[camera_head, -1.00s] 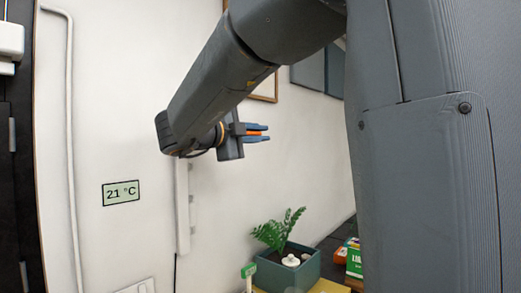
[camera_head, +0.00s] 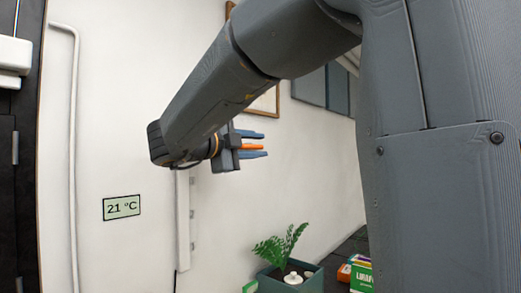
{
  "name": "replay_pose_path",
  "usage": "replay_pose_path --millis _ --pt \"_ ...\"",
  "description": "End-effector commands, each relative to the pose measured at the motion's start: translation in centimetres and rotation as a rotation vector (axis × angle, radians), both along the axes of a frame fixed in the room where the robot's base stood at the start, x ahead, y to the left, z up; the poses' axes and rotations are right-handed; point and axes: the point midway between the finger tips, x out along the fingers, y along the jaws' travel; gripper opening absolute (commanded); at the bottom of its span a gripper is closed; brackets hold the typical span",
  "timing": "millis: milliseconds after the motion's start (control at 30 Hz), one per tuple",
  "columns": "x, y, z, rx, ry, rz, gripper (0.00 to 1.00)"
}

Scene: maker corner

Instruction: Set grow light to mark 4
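My gripper (camera_head: 262,145) is at the end of my arm, in front of the white wall and high above the plant. Its two blue fingers point right and stand apart. An orange part shows between them; I see no object held. A green plant (camera_head: 280,245) grows in a dark teal planter (camera_head: 312,283) at the bottom edge. A small white round piece (camera_head: 292,279) sits in the planter; I cannot tell if it is a knob. No grow light or numbered marks can be made out.
A white vertical strip (camera_head: 183,225) with small side tabs is on the wall below my arm. Small coloured boxes (camera_head: 360,273) are at lower right. My arm's body hides the right side.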

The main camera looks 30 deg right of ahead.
Motion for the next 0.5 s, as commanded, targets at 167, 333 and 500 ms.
replay_pose_path --millis 167,333,500 --pt "-0.9 3.0 -0.2 0.001 -0.002 0.005 0.29" --pt "-1.6 4.8 -0.1 0.002 -0.003 0.003 0.29" --pt "-1.9 5.4 0.0 0.001 -0.001 0.001 0.29"
